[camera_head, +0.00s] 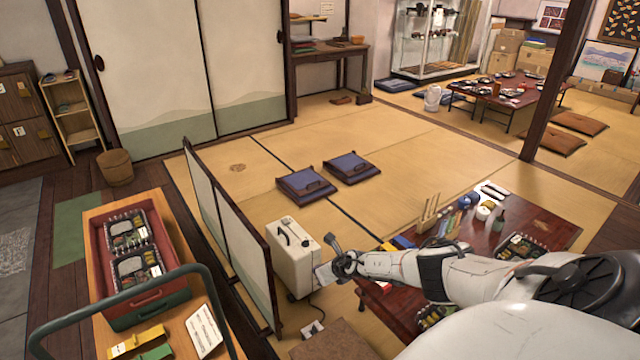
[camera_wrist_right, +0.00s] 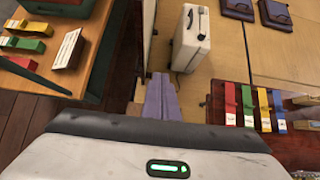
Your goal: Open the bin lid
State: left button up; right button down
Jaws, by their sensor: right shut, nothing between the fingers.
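A brown round bin-like container (camera_head: 116,168) with a flat top stands on the dark floor at the left of the head view, beside a small shelf. Its top looks closed. I cannot tell for sure that it is the bin. My right gripper (camera_head: 322,275) is far from it, beside a cream upright case (camera_head: 290,262). In the right wrist view its fingers (camera_wrist_right: 162,95) are together and empty, pointing toward the floor below the case (camera_wrist_right: 192,42). My left gripper is not in view.
A low folding screen (camera_head: 232,235) stands between the case and a wooden cart (camera_head: 190,260) carrying stacked bento trays. A dark red low table (camera_head: 545,228) with bottles and boxes is under my right arm. Two blue cushions (camera_head: 350,167) lie on otherwise open tatami.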

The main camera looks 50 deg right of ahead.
jog(key=shift+w+d+r, duration=0.1)
jog(key=shift+w+r, duration=0.15)
jog(key=shift+r, duration=0.4)
